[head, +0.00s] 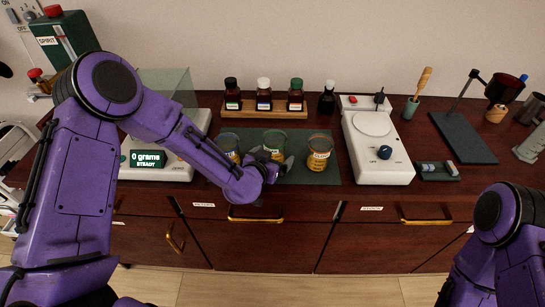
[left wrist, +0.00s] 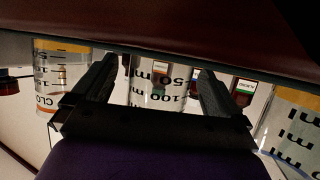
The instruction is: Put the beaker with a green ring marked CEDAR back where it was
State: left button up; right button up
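Three beakers with yellow liquid stand in a row on a dark green mat (head: 296,176). The middle beaker (head: 273,143) has a green ring; its name is not readable. My left gripper (head: 279,171) is low in front of it. In the left wrist view, which is upside down, my left gripper (left wrist: 158,82) is open, with a finger on each side of the middle beaker (left wrist: 155,92) and gaps between. Whether the beaker is fully between the fingertips I cannot tell. The right beaker (head: 319,152) has an orange ring; the left beaker (head: 230,145) looks blue-ringed. My right gripper is out of view.
A scale (head: 165,163) reading 0 grams stands left of the mat. A white hotplate (head: 385,170) stands to the right. A wooden rack (head: 262,114) with bottles is behind the beakers. The neighbouring beakers leave little side room.

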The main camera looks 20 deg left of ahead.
pick_arm(q)
jog(key=shift+r, duration=0.4)
jog(key=b+v, duration=0.1)
jog(key=v, duration=1)
jog(key=shift+s+r, duration=0.1)
jog(key=shift+s, duration=0.45)
jog(key=shift+a, duration=0.1)
